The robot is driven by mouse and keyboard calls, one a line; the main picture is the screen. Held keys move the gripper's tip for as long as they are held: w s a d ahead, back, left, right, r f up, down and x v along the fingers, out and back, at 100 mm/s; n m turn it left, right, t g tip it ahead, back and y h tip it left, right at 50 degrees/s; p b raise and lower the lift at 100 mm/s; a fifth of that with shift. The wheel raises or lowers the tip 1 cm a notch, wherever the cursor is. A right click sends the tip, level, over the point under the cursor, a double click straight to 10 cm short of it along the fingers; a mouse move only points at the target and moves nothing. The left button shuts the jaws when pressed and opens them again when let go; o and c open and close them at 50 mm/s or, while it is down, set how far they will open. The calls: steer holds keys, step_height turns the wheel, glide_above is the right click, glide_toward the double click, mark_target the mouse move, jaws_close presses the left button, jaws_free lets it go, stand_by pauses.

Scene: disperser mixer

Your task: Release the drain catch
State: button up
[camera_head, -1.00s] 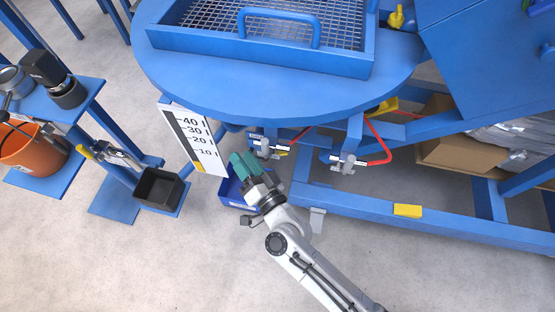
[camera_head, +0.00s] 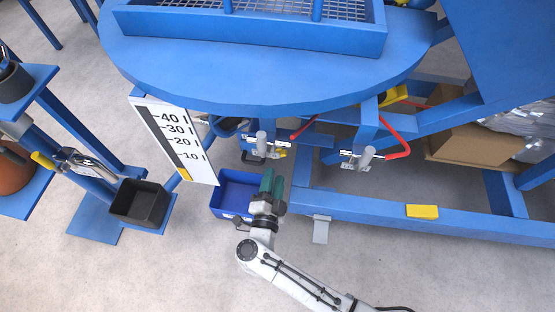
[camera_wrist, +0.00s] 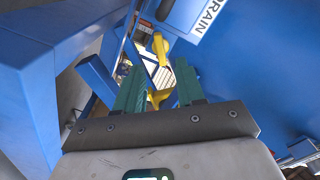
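Two catches with red levers hang under the round blue tank: a left catch (camera_head: 262,147) and a right catch (camera_head: 363,158). Their white labels are too small to read from the body camera. In the wrist view, a white label reading "DRAIN" (camera_wrist: 210,14) sits on a blue part at the top. A yellow part (camera_wrist: 160,47) shows beyond my fingers; I cannot tell whether it belongs to the catch. My gripper (camera_head: 272,182) has green fingers, apart and apparently empty, just below the left catch. In the wrist view my gripper (camera_wrist: 159,68) holds nothing visible between its fingers.
A blue bin (camera_head: 232,194) stands left of my gripper. A white level scale (camera_head: 177,140) hangs above it. A black box (camera_head: 140,203) is on the left stand. A blue frame beam (camera_head: 460,220) with a yellow block (camera_head: 422,211) runs right. Floor in front is clear.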

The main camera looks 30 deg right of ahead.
mark_target(278, 157)
steer(key=b+x, duration=0.1)
steer(key=x, duration=0.6)
steer(key=shift+b, duration=0.3)
steer(key=shift+c, duration=0.2)
jaws_close()
steer(key=shift+m, duration=3.5)
